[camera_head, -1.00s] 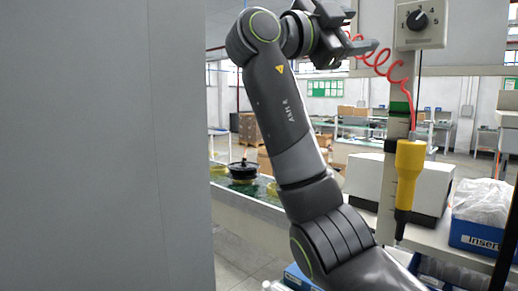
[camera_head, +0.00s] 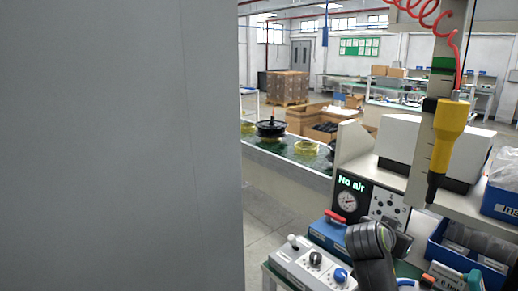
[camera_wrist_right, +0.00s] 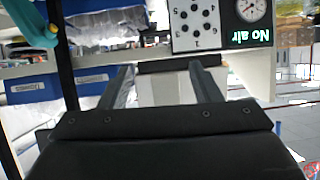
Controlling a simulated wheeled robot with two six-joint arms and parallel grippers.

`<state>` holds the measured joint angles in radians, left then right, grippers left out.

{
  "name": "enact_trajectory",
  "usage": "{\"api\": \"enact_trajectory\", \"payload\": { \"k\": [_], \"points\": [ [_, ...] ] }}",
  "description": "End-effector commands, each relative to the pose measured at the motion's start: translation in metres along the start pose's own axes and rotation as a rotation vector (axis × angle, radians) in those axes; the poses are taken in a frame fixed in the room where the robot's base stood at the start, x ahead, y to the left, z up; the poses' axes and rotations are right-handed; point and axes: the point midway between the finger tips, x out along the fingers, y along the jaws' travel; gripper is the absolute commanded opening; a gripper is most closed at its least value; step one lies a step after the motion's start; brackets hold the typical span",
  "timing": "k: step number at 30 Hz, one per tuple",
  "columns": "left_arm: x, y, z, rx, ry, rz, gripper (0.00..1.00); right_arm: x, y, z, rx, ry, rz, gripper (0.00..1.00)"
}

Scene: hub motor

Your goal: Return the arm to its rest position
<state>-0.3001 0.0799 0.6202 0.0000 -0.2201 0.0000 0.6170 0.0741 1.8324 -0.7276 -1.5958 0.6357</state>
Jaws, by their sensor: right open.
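My right gripper (camera_wrist_right: 161,72) shows in the right wrist view with its two fingers spread apart and nothing between them. That view is upside down, with the "No air" panel and blue bins beyond the fingers. In the head view, a dark grey rounded part of my arm (camera_head: 372,250) stands low at the bottom, in front of the bench; the gripper itself cannot be made out there. My left gripper is in neither view.
A large grey panel (camera_head: 120,150) fills the left. The bench holds a control box (camera_head: 312,262), a gauge panel (camera_head: 365,200) and blue bins (camera_head: 470,245). A yellow screwdriver (camera_head: 448,135) hangs from a red coiled hose. A conveyor (camera_head: 290,165) carries wheel-like parts.

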Motion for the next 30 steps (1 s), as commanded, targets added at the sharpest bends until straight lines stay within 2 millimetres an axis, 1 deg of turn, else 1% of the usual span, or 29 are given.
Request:
{"api": "enact_trajectory", "payload": {
  "k": [1, 4, 7, 9, 11, 12, 14, 15, 17, 18, 21, 24, 30],
  "points": [
    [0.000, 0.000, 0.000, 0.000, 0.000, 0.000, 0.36, 0.006, 0.015, 0.029, -0.045, -0.044, -0.005, 0.57],
    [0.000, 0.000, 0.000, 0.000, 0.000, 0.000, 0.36, 0.011, 0.042, 0.076, -0.129, -0.121, -0.029, 0.57],
    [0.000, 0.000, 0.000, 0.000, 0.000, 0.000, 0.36, 0.010, 0.070, 0.121, -0.210, -0.197, -0.057, 0.57],
    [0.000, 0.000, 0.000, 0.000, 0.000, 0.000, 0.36, 0.006, 0.090, 0.150, -0.263, -0.249, -0.079, 0.57],
    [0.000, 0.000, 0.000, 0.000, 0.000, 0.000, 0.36, 0.001, 0.108, 0.175, -0.309, -0.294, -0.099, 0.57],
    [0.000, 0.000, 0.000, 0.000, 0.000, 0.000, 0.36, -0.004, 0.120, 0.190, -0.338, -0.323, -0.114, 0.57],
    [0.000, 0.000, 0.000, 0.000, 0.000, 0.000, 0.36, -0.013, 0.138, 0.212, -0.382, -0.367, -0.137, 0.57],
    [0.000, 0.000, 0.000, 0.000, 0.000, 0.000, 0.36, -0.020, 0.150, 0.226, -0.410, -0.396, -0.153, 0.57],
    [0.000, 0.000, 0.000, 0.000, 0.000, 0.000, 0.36, -0.031, 0.168, 0.246, -0.451, -0.438, -0.177, 0.57],
    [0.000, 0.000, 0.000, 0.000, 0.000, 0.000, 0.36, -0.040, 0.180, 0.259, -0.477, -0.467, -0.194, 0.57],
    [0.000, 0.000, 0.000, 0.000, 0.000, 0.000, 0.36, -0.062, 0.208, 0.285, -0.537, -0.532, -0.239, 0.57],
    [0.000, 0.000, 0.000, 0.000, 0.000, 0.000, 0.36, -0.084, 0.230, 0.304, -0.584, -0.585, -0.279, 0.57],
    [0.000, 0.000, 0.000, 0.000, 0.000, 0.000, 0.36, -0.122, 0.264, 0.328, -0.654, -0.666, -0.346, 0.57]
  ]
}}
